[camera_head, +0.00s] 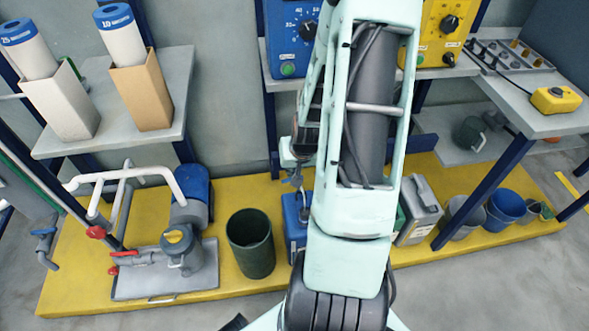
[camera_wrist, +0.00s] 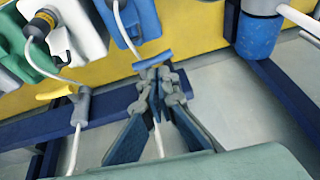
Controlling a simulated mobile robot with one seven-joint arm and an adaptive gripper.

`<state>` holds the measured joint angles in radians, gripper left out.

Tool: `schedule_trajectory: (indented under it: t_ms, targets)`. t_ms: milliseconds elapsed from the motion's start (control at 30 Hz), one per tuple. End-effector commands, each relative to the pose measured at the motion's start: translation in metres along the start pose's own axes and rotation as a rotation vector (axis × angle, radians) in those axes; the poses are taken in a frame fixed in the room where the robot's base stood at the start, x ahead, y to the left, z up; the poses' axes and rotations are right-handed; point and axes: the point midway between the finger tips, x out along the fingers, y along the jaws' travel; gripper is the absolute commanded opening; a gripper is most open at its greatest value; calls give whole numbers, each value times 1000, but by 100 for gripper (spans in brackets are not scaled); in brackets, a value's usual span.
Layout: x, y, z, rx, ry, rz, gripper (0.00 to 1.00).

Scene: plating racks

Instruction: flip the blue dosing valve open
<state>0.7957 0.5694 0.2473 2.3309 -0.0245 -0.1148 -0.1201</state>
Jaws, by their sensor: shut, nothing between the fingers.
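The blue dosing valve shows in the wrist view as a blue lever (camera_wrist: 153,61) lying crosswise to a thin white hose, just beyond my fingertips. My gripper (camera_wrist: 158,82) is shut and empty, with its fingertips right at the lever. I cannot tell whether they touch it. The fingers hide most of the valve body. In the head view my gripper (camera_head: 298,158) hangs above the blue canister (camera_head: 295,226), partly hidden by my arm. I cannot make out the blue lever in that view.
In the wrist view a similar grey valve with a yellow lever (camera_wrist: 56,93) sits to the left on a dark blue rail (camera_wrist: 112,113). A white canister (camera_wrist: 75,40) and a blue canister (camera_wrist: 128,18) stand behind. The green bucket (camera_head: 251,244) stands on the yellow platform (camera_head: 226,206).

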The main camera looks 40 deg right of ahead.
Motion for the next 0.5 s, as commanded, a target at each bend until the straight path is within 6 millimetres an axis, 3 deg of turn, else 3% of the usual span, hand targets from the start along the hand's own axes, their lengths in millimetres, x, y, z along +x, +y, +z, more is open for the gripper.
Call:
schedule_trajectory:
  t_ms: [33,200,500]
  targets:
    - [16,0,2,0,-2,-1,0]
    - [46,0,2,-1,-1,0,0]
    - [67,0,0,0,1,0,0]
